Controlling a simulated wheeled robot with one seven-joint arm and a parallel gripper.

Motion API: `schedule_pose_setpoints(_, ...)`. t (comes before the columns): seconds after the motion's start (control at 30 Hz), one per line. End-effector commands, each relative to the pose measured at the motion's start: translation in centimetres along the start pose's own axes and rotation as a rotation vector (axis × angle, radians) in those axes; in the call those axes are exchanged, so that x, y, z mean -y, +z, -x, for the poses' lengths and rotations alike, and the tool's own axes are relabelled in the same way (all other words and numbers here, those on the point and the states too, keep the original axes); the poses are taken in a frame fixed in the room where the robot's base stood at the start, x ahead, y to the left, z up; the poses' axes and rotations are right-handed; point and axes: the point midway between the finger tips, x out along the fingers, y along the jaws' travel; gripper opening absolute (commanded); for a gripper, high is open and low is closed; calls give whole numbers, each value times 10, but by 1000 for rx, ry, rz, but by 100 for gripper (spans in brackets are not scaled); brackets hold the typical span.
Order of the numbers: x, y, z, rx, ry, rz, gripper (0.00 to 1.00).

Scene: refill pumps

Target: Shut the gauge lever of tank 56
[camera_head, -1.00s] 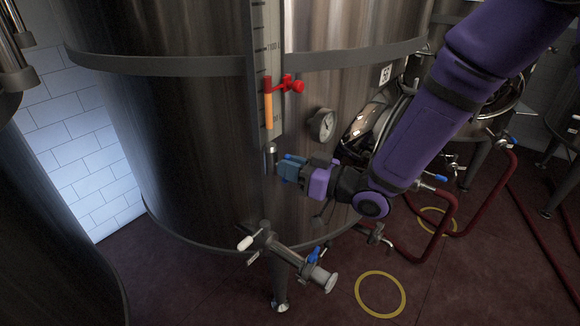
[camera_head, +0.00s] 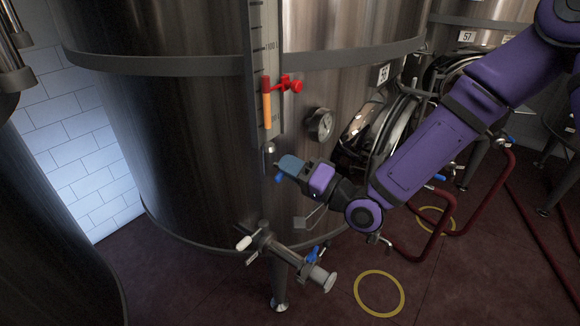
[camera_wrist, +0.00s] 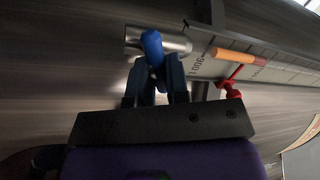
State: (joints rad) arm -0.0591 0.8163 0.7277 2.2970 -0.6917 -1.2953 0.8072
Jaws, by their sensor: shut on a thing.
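The large steel tank (camera_head: 190,150) fills the middle of the head view; its tag (camera_head: 383,74) is seen at a slant and is hard to read. A scale gauge with an orange column (camera_head: 267,108) runs down its front. At the gauge's foot is a metal valve fitting (camera_head: 268,154), also in the wrist view (camera_wrist: 183,43). The blue gauge lever (camera_wrist: 152,47) sits at this fitting, between my fingers. My gripper (camera_wrist: 152,80) is shut on the lever. In the head view my gripper (camera_head: 282,170) is just below and right of the fitting, hiding most of the lever.
A red clamp (camera_head: 285,84) sits on the gauge, right above my gripper. A round dial (camera_head: 321,124) is to the right. An outlet valve with a white handle (camera_head: 243,243) and a blue handle (camera_head: 312,253) juts out below. Tank 57 (camera_head: 466,37) stands behind.

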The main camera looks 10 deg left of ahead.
Motion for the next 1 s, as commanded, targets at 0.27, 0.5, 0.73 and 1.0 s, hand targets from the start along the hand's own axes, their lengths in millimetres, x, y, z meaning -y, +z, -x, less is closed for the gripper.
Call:
schedule_pose_setpoints(0.27, -3, 0, 1, -49, 2, -237, 0)
schedule_pose_setpoints(0.5, -4, 1, 1, -77, 1, -380, 0)
schedule_pose_setpoints(0.73, -4, 2, 1, -91, 2, -454, 0)
schedule_pose_setpoints(1.0, -4, 2, 1, -95, 3, -479, 0)
